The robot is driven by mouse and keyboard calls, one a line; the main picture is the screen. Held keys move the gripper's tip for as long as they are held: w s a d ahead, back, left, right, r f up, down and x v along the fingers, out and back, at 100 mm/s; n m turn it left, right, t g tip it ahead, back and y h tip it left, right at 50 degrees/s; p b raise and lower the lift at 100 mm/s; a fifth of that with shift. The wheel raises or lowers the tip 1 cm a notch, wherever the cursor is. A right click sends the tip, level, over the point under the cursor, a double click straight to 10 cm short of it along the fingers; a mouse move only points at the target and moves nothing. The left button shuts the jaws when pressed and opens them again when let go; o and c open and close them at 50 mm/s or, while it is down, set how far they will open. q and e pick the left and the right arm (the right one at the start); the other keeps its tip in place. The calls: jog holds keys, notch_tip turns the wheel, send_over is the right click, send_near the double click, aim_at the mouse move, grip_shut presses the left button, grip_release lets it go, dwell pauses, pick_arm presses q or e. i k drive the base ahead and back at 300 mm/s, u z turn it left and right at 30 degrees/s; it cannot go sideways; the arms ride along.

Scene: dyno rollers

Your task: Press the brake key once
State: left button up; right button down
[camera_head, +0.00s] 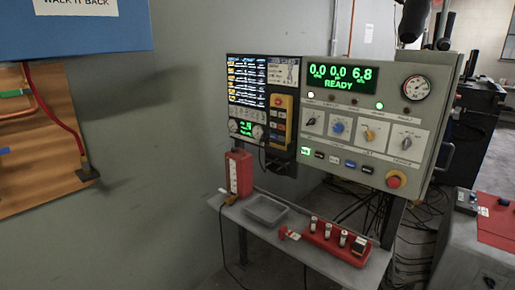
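A grey control panel (422,130) hangs at the centre right. Its green display (341,78) reads 0.0, 0.0, 6.8 and READY. Along its lower edge runs a row of small keys: a lit green key (305,150) at the left, then dark keys, a blue key (350,163) and another dark key (367,169). Their labels are too small to read, so I cannot tell which is the brake key. A red mushroom button (394,180) sits right of the row. Neither of my grippers is in view.
Left of the panel is a screen unit (246,82) with a yellow pendant (281,121). A red-topped cabinet (497,219) stands at right.

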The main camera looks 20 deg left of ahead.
aim_at(320, 156)
jog(key=u, duration=0.75)
jog(key=i, duration=1.15)
jog(key=u, duration=0.05)
